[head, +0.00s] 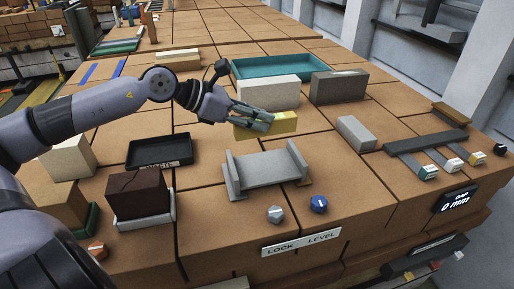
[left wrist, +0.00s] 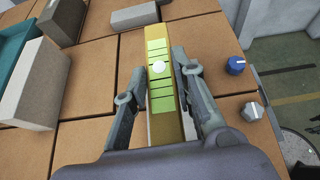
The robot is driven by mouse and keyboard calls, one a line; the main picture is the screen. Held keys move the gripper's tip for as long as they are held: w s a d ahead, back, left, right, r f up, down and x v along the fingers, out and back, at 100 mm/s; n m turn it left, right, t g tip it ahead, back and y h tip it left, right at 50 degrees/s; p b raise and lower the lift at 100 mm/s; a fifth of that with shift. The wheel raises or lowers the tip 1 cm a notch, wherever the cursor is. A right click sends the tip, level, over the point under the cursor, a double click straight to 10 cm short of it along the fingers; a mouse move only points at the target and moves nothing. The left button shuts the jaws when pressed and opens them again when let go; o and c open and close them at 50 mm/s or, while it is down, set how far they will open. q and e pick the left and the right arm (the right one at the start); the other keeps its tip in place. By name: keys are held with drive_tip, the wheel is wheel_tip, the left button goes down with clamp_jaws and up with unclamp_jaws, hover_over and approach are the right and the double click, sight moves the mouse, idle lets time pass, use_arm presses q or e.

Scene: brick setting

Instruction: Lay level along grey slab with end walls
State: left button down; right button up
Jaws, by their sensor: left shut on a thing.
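The level is a yellow bar (head: 284,123) with a pale green face and a white round spot; it also shows in the left wrist view (left wrist: 160,48). My left gripper (head: 252,119) is shut on the level, one finger on each side of it. It holds the level above the brick surface, just behind the grey slab with end walls (head: 268,169) in the head view. The slab lies flat with an upright wall at each end and nothing on it. I cannot make out the slab in the left wrist view. My right gripper is not in view.
A white block (head: 268,92), a dark grey block (head: 338,86) and a teal tray (head: 284,67) stand behind the level. A grey knob (head: 275,214) and a blue knob (head: 318,204) are in front of the slab. A black tray (head: 160,151) and dark brick (head: 137,193) stand left.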

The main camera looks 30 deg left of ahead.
sight(255, 136)
use_arm(q)
drive_tip(key=f, duration=0.5)
drive_tip(key=shift+d+f+b, duration=0.2)
drive_tip(key=shift+f+b, duration=0.15)
drive_tip(key=shift+f, duration=0.6)
wheel_tip(255, 136, down, 3)
drive_tip(key=shift+f, duration=0.25)
drive_tip(key=c, duration=1.8)
unclamp_jaws()
drive_tip(key=shift+f, duration=0.15)
drive_tip(key=o, duration=0.5)
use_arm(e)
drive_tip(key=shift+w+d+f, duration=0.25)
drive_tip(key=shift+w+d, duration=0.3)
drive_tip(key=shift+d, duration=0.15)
